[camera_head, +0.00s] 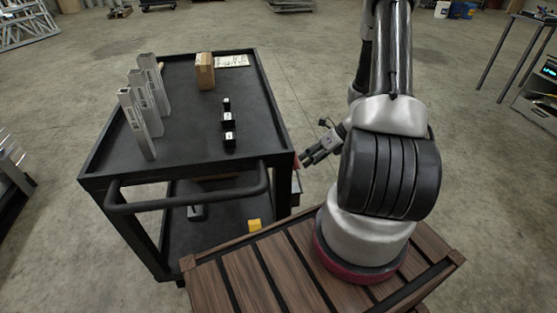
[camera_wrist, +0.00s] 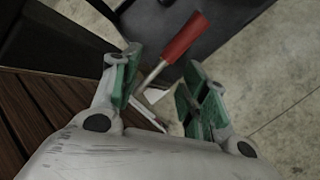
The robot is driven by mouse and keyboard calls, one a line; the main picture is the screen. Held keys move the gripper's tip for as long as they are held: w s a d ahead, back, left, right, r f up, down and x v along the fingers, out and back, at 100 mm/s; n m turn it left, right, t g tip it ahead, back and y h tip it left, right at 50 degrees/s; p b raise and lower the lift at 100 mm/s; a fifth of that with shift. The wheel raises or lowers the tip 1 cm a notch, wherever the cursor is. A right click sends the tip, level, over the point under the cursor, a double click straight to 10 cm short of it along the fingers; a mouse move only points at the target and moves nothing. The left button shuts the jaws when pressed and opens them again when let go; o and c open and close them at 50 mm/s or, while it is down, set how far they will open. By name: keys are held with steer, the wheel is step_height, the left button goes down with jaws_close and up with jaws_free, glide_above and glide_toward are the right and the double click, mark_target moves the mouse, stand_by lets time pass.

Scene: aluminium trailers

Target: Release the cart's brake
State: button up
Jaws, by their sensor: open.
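The black cart (camera_head: 185,110) stands left of my arm, with its push handle (camera_head: 190,194) toward me. In the wrist view, a lever with a red grip (camera_wrist: 183,40) on a metal rod (camera_wrist: 151,75) shows at the cart's side. A small red bit of it shows in the head view (camera_head: 297,161) by the cart's right corner. My gripper (camera_head: 308,158) is beside that corner. In the wrist view, my gripper (camera_wrist: 160,76) is open, with the rod seen between its green-padded fingers and the red grip beyond the tips. Whether they touch the lever is unclear.
On the cart top are upright metal profiles (camera_head: 146,92), a cardboard box (camera_head: 205,71) and small black blocks (camera_head: 228,120). A yellow block (camera_head: 254,226) lies low in the cart. A wood-slatted surface (camera_head: 250,275) is close to the cart.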

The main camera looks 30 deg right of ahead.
mark_target(297, 160)
steer(key=w+a+f+m, duration=0.1)
steer(key=w+f, duration=0.1)
steer(key=w+f+m, duration=0.2)
steer(key=w+a+f+m, duration=0.1)
steer(key=w+f, duration=0.1)
steer(key=shift+a+m+t+h, duration=0.35)
steer(key=shift+m+t+h, duration=0.05)
steer(key=shift+c, duration=0.2)
jaws_close()
